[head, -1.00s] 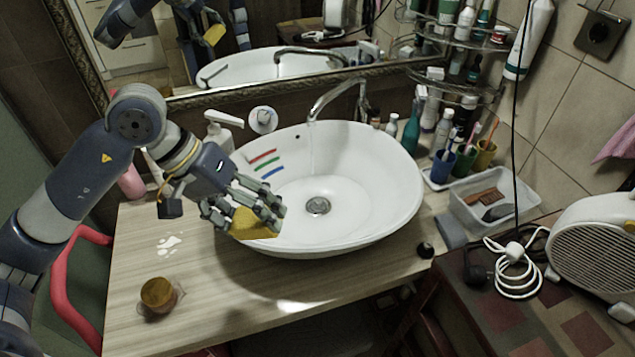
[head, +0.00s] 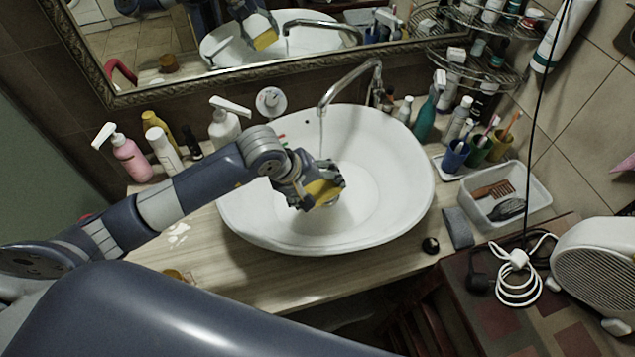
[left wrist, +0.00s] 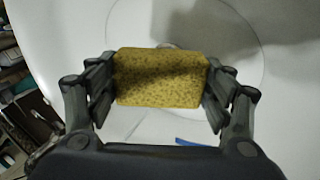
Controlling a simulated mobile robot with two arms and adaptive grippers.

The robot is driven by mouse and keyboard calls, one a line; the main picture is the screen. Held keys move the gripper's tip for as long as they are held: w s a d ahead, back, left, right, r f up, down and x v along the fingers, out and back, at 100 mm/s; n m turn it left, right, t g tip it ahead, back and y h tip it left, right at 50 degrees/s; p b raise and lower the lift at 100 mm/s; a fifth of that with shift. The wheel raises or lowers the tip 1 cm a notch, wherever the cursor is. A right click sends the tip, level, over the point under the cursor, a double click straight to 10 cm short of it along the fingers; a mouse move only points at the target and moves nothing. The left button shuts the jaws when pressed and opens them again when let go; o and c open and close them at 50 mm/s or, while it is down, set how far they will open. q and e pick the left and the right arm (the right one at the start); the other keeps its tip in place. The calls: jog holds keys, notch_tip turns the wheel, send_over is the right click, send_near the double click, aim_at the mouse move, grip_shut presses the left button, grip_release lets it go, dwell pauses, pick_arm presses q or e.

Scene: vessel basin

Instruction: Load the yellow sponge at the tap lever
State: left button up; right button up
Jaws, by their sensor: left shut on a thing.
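The yellow sponge (head: 324,190) is held by my left gripper (head: 318,186) over the inside of the white basin (head: 405,190). In the left wrist view the sponge (left wrist: 162,78) sits between the two fingers of the gripper (left wrist: 160,85), which press on its left and right ends. The tap (head: 345,82) arches over the back of the basin, and a thin stream falls from its spout behind the gripper. The sponge is below and in front of the spout; whether water touches it I cannot tell. The tap lever is not clearly made out. My right gripper is not seen.
A white pump bottle (head: 224,125) and a pink pump bottle (head: 128,158) stand left of the basin. A teal bottle (head: 425,116), cups with toothbrushes (head: 455,155) and a plastic tray (head: 535,192) stand right. A mirror (head: 180,50) is behind. The counter front is partly hidden by my arm.

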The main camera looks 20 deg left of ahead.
pick_arm(q)
jog(key=w, duration=0.2)
jog(key=shift+w+a+f+b, duration=0.3)
jog(key=shift+w+f, duration=0.05)
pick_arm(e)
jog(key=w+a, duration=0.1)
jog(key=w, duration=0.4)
pick_arm(q)
jog(key=w, duration=0.2)
jog(key=w+a+b, duration=0.1)
jog(key=w, duration=0.1)
jog(key=shift+f, duration=0.4)
jog(key=shift+w+f, duration=0.1)
jog(key=shift+w, duration=0.3)
jog(key=w+b, duration=0.2)
jog(key=w+a+f+b, duration=0.1)
jog(key=w, duration=0.1)
jog(key=shift+f, duration=0.1)
jog(key=shift+w+a+b, duration=0.25)
jog(key=shift+w+b, duration=0.7)
jog(key=shift+b, duration=0.05)
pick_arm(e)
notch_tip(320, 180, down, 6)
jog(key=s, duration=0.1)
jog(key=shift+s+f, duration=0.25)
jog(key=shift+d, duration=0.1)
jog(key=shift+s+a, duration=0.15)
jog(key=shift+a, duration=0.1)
